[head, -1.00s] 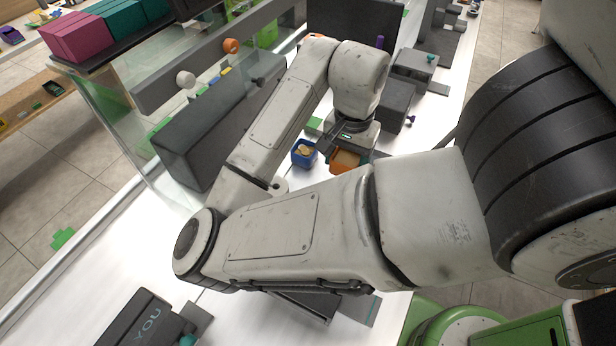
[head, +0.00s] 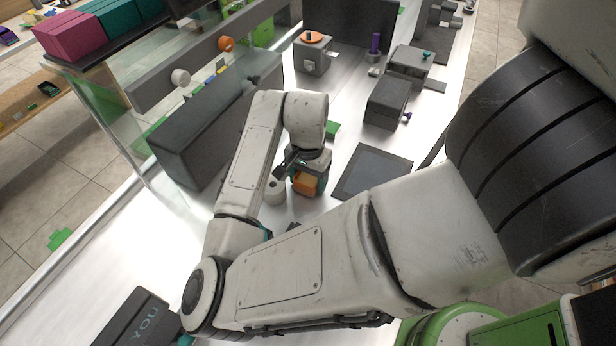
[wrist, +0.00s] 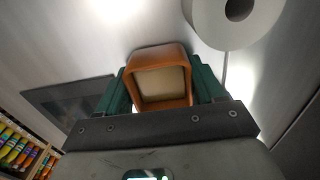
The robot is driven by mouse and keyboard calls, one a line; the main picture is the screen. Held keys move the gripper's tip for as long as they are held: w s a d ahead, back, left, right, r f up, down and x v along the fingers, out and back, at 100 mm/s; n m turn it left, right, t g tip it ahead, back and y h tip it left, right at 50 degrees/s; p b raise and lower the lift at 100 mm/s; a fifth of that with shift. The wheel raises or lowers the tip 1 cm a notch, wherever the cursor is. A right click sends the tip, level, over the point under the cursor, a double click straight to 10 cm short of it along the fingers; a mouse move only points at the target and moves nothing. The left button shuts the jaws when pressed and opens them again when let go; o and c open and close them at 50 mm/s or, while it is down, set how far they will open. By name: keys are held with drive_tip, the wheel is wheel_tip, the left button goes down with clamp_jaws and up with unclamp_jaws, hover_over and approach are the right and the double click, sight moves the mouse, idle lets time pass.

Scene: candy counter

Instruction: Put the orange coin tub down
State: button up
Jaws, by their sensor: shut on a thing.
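The orange coin tub (head: 305,184) is between the teal fingers of my gripper (head: 309,177), over the white counter. In the wrist view the tub (wrist: 158,53) shows its open top and a pale beige inside, with one finger of my gripper (wrist: 160,82) against each side. My gripper is shut on it. I cannot tell whether the tub's base touches the counter or is a little above it. My wrist hides part of the tub in the head view.
A white roll (head: 274,191) stands close left of the tub; it also shows in the wrist view (wrist: 236,10). A dark flat mat (head: 372,172) lies to the right. A long grey box (head: 205,135) and glass panel stand left. The counter between tub and mat looks clear.

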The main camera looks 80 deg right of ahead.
drive_tip(key=shift+f, duration=0.15)
drive_tip(key=o, duration=1.1)
